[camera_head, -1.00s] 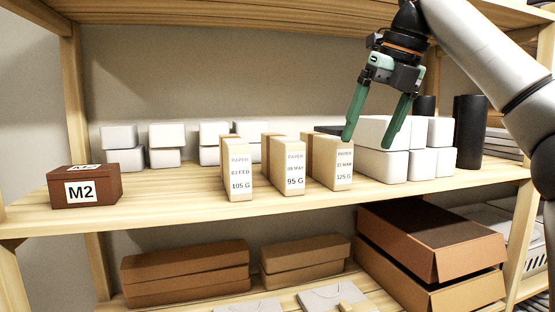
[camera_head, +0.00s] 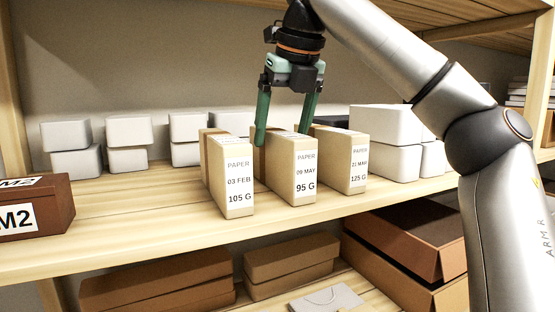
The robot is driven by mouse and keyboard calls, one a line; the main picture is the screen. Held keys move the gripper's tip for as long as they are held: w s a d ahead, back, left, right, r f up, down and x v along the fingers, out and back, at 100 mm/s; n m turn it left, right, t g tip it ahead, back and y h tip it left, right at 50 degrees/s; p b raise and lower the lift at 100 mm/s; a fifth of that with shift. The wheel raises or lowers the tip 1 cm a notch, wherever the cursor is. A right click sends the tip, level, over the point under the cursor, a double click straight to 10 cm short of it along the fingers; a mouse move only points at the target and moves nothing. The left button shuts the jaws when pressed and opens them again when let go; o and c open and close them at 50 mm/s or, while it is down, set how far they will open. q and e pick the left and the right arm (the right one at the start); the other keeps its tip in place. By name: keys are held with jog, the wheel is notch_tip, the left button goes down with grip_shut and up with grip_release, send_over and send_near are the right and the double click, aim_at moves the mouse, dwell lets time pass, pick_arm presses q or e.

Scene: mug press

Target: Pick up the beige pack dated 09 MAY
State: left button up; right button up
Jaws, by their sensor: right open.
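The beige pack dated 09 MAY (camera_head: 299,178), marked 95 G, stands upright on the wooden shelf, between two similar packs. The pack dated 03 FEB (camera_head: 231,180), marked 105 G, stands to its left. The pack dated 21 MAR (camera_head: 346,163), marked 125 G, stands to its right. My right gripper (camera_head: 282,140) is open and points down, its green fingers apart. One fingertip shows at the left of the 09 MAY pack and the other near its top right. I cannot tell whether they touch it. My left gripper is out of view.
A brown box marked M2 (camera_head: 35,206) is at the shelf's left end. White boxes (camera_head: 128,143) stand behind, and more (camera_head: 385,142) at the right. Brown boxes (camera_head: 160,281) fill the lower shelf. An upper shelf (camera_head: 490,22) hangs overhead.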

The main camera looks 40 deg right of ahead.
aim_at(275, 159)
jog(key=x, duration=0.6)
jog(key=shift+w+f, duration=0.2)
jog(key=shift+f, duration=0.05)
jog(key=shift+c, duration=0.2)
grip_shut()
jog(key=shift+r, duration=0.1)
dwell(0.4)
